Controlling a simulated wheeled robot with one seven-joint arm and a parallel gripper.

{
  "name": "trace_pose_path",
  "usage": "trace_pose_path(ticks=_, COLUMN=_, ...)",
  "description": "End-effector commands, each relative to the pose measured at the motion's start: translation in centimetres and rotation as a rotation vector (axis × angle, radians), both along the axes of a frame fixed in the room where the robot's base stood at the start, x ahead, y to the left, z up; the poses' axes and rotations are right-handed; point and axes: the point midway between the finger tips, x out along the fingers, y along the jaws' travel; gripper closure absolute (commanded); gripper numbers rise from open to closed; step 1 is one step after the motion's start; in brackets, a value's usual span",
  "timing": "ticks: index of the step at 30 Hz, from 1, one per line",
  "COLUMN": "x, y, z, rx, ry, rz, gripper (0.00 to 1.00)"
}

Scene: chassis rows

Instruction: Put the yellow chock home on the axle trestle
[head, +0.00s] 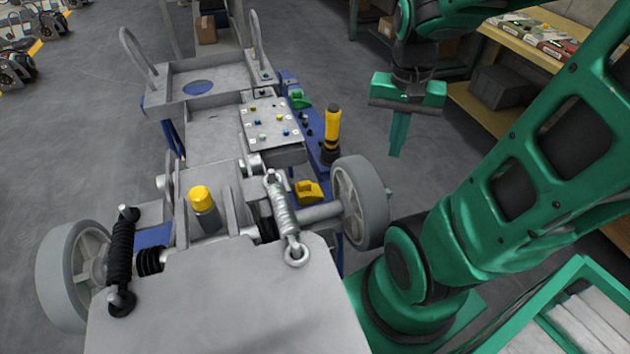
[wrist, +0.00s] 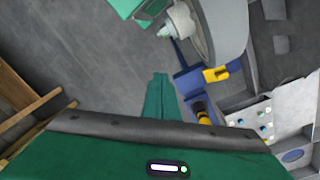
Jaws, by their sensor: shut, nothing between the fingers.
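The yellow chock (head: 309,192) is a small block with a dark notch. It rests low beside the chassis, just left of the right wheel, on or against blue structure (head: 327,178) that I take to be the axle trestle. In the wrist view the chock (wrist: 216,74) sits by blue metal (wrist: 187,84) near the wheel. I cannot tell whether it is fully seated. My gripper (head: 397,152) is shut and empty, pointing down over open floor, right of the chassis and apart from the chock. Its fingers (wrist: 159,82) also show closed in the wrist view.
A yellow-and-black upright handle (head: 332,125) stands between gripper and chassis. The right wheel (head: 361,203) and a spring damper (head: 283,208) are close to the chock. A yellow-capped post (head: 203,200) stands on the chassis. A shelf (head: 520,45) is behind right. The floor under the gripper is clear.

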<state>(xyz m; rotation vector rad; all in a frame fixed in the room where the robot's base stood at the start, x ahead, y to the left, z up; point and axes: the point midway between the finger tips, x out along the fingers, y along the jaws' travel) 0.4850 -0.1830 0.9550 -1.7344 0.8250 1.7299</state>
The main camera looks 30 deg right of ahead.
Motion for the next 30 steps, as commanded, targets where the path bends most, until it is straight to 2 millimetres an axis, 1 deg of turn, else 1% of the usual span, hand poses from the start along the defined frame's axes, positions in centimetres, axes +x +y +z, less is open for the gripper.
trace_pose_path(ticks=1, x=1.5, y=-0.1, z=-0.9, rx=-0.007, ry=0.009, rz=-0.057, gripper=1.0)
trace_pose_path(ticks=5, x=5.6, y=-0.1, z=-3.1, rx=-0.024, ry=0.001, rz=-0.228, gripper=1.0)
trace_pose_path(ticks=6, x=6.8, y=0.0, z=-4.0, rx=-0.026, ry=-0.003, rz=-0.28, gripper=1.0)
trace_pose_path(ticks=11, x=11.4, y=0.6, z=-7.8, rx=-0.024, ry=-0.018, rz=-0.492, gripper=1.0)
trace_pose_path(ticks=15, x=14.9, y=1.6, z=-11.4, rx=-0.01, ry=-0.027, rz=-0.672, gripper=1.0)
trace_pose_path(ticks=18, x=16.7, y=2.3, z=-13.7, rx=0.006, ry=-0.031, rz=-0.779, gripper=1.0)
trace_pose_path(ticks=21, x=17.9, y=3.0, z=-15.4, rx=0.018, ry=-0.032, rz=-0.86, gripper=1.0)
trace_pose_path(ticks=24, x=18.7, y=3.3, z=-16.4, rx=0.026, ry=-0.034, rz=-0.912, gripper=1.0)
trace_pose_path(ticks=30, x=19.0, y=3.5, z=-17.9, rx=0.032, ry=-0.033, rz=-0.943, gripper=1.0)
